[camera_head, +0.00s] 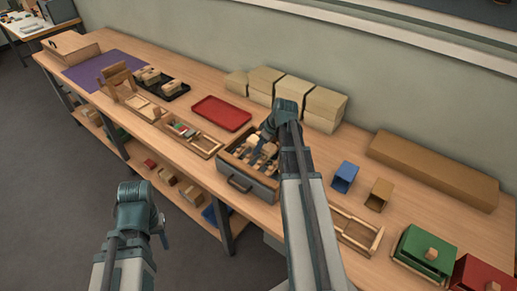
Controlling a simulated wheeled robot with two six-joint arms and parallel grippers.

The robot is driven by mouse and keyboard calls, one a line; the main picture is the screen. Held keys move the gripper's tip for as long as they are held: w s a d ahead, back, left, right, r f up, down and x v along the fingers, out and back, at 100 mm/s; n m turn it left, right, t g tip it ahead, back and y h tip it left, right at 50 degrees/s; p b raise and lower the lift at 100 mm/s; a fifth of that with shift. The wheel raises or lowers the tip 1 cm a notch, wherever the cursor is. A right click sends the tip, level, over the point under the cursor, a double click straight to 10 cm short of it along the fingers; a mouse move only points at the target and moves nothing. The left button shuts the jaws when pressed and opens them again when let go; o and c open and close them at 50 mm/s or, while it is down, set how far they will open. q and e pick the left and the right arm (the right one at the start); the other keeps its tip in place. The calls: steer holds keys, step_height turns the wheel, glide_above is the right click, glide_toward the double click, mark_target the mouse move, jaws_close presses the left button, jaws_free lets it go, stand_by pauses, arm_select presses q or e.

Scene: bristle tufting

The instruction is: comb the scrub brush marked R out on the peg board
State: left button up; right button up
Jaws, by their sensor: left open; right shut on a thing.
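Several pale brush-like blocks lie in this box. More such blocks (150,75) sit on a black tray at the back left. No R mark is readable. An upright wooden piece (116,79) stands left of that tray; I cannot tell whether it is the peg board. My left gripper (163,240) is open and empty, in front of the table.
A red tray (221,113) lies behind the box, with pale stacked blocks (295,97) by the wall. A purple mat (103,71) is at the left. Blue (344,176) and brown bins, a wooden tray (357,232) and green and red boxes stand right.

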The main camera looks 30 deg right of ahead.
steer(key=shift+w+d, duration=0.3)
steer(key=shift+d, duration=0.4)
steer(key=d, duration=0.1)
steer(key=w+d, duration=0.1)
steer(key=d, duration=0.1)
steer(key=shift+w+d, duration=0.25)
steer(key=shift+d, duration=0.1)
steer(key=shift+r+p, duration=2.9)
